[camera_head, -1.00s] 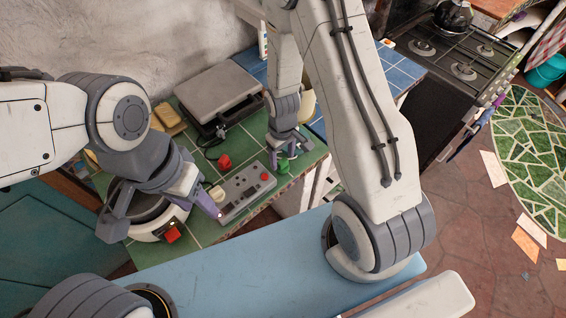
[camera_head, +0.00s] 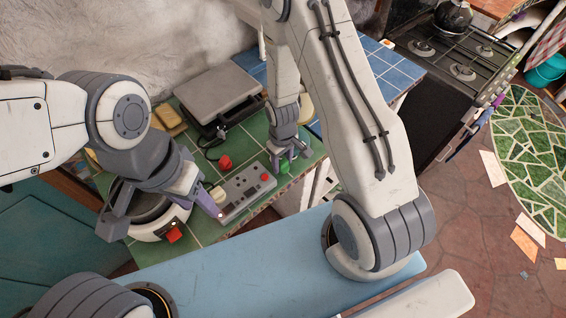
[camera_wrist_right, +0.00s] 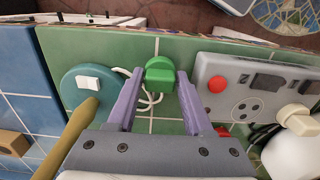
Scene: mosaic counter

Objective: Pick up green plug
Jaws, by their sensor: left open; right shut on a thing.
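The green plug (camera_head: 284,167) is at the right end of the green tiled counter. In the right wrist view the green plug (camera_wrist_right: 160,73) sits between my finger tips, with a white cord behind it. My right gripper (camera_head: 289,158) reaches down from above and is shut on the plug; its fingers partly hide the plug in the head view. The right gripper's purple fingers (camera_wrist_right: 160,82) flank the plug in the wrist view. My left gripper (camera_head: 213,205) is open, over the counter's front edge beside a grey control box.
A closed grey appliance (camera_head: 215,92) stands further back. A teal disc with a white switch (camera_wrist_right: 88,83) lies left of the plug in the wrist view.

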